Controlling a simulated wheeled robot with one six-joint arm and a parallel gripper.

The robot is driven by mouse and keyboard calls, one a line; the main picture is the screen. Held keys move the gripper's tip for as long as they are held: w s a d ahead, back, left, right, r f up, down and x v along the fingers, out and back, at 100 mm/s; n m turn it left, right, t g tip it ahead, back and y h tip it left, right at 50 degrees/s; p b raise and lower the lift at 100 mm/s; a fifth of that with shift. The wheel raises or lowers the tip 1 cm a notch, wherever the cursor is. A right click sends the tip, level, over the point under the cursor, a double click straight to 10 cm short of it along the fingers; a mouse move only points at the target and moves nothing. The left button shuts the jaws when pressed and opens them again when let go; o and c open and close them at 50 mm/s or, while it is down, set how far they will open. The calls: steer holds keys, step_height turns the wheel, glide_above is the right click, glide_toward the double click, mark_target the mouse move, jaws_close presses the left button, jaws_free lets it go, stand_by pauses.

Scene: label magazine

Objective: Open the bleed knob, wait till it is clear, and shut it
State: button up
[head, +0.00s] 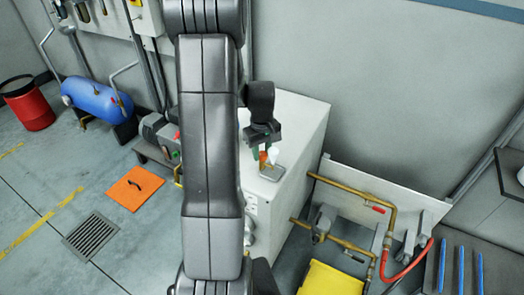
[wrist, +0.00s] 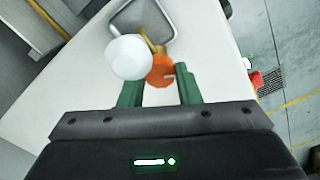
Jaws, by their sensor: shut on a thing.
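The orange bleed knob (wrist: 160,71) sits between the green fingertips of my gripper (wrist: 158,84) in the wrist view. My gripper is shut on it. The knob also shows as a small orange patch (head: 263,157) in the head view, under my gripper (head: 262,149), on top of the white cabinet (head: 300,125). A white rounded thing (wrist: 129,57) stands just left of the knob in the wrist view and partly covers the brass fitting (wrist: 155,45) behind it. What is inside the white thing cannot be told.
A grey-rimmed tray (head: 271,173) lies beside the knob on the cabinet. Brass pipes (head: 350,190) and a yellow box (head: 330,280) are at the right. A blue tank (head: 92,97) and an orange floor plate (head: 135,188) are at the left. The cabinet top is otherwise bare.

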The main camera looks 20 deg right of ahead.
mark_target(262, 153)
steer(key=o, duration=1)
steer(key=shift+r, duration=0.1)
step_height(262, 153, up, 14)
steer(key=shift+f+p, duration=0.15)
steer(key=shift+p, duration=0.2)
step_height(262, 153, down, 14)
steer(key=shift+r+b, duration=0.1)
steer(key=shift+b, duration=0.25)
